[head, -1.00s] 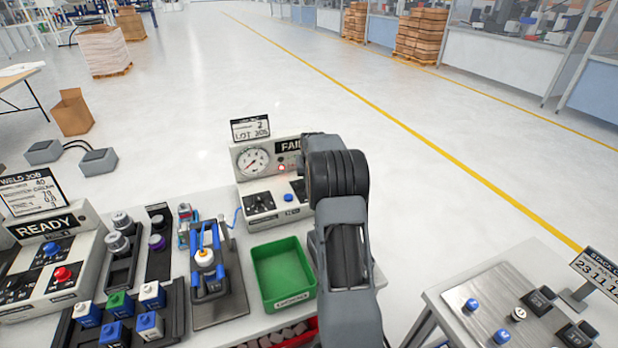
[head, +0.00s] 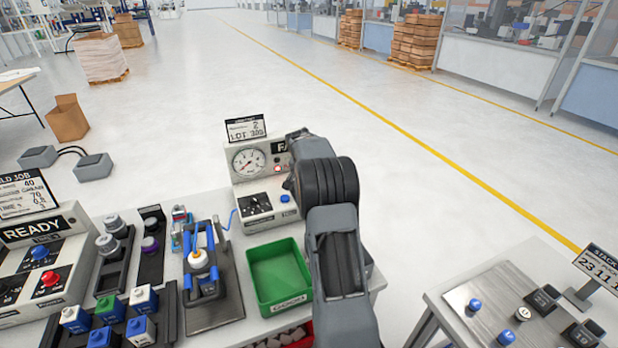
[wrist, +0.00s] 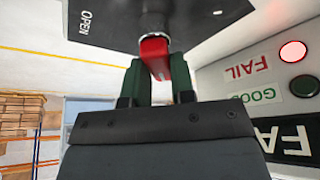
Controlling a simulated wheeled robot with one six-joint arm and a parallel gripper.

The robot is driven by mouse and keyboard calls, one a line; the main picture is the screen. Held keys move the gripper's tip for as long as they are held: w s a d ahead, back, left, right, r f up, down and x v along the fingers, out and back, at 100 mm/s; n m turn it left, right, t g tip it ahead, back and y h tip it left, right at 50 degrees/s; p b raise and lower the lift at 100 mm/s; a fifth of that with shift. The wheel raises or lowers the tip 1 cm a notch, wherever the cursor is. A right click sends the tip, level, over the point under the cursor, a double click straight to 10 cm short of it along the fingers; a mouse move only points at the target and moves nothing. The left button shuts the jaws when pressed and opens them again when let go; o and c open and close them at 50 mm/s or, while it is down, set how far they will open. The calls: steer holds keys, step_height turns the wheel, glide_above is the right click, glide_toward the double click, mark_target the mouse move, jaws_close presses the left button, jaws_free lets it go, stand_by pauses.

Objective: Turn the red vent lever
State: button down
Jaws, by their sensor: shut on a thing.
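In the wrist view the red vent lever (wrist: 154,55) hangs from a round pivot on a dark plate marked OPEN (wrist: 108,32). The lever points down and slightly right in the picture, away from the OPEN word at the left. My gripper (wrist: 158,72) has its two green fingers closed on either side of the lever. In the head view my own arm hides the lever and my fingers, near the right end of the gauge box (head: 246,163).
FAIL (wrist: 246,67) and GOOD labels sit beside a lit red lamp (wrist: 293,51) and a dark green lamp (wrist: 304,86), close right of my gripper. A green bin (head: 279,278) stands in front of the gauge box. A separate table (head: 450,297) is at the right.

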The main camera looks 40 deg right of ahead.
steer(key=shift+f, duration=0.2)
steer(key=c, duration=1)
jaws_free()
steer(key=shift+r, duration=0.1)
steer(key=shift+o, duration=0.2)
steer(key=b+v, duration=0.1)
steer(key=v, duration=1.3)
steer(key=shift+w, duration=0.1)
